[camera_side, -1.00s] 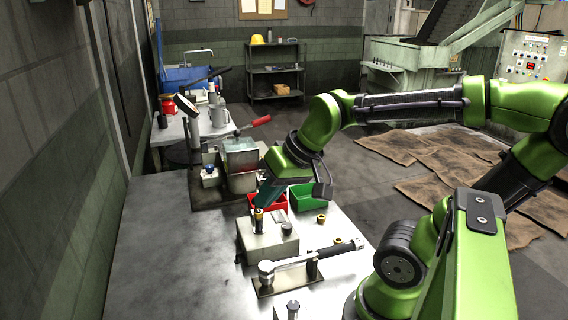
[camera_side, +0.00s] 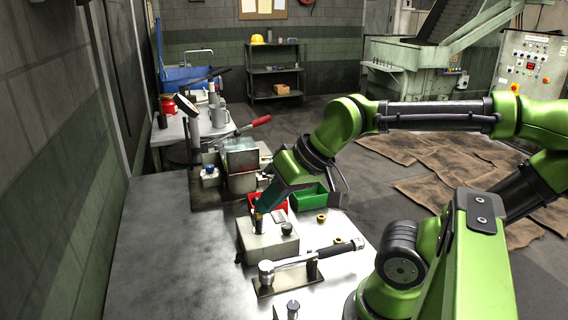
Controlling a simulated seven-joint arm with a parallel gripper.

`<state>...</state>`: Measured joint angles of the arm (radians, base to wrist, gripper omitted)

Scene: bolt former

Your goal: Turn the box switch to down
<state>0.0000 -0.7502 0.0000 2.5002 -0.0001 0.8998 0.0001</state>
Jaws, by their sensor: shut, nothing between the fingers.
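A grey metal box (camera_side: 268,243) sits on the bench. On its top are an upright dark post with a brass-coloured tip (camera_side: 258,222) and a small dark knob (camera_side: 287,228). I cannot tell which part is the switch, or its position. My gripper (camera_side: 263,207) points down and to the left just above the post. Its fingers are small and dark here; they are shut with nothing between them. Whether they touch the post is unclear. A smaller light box with a blue knob (camera_side: 209,169) stands further back.
A red bin (camera_side: 254,198) and a green bin (camera_side: 311,199) stand close behind the gripper. Small brass nuts (camera_side: 321,218) lie at right. The bench's left side is clear.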

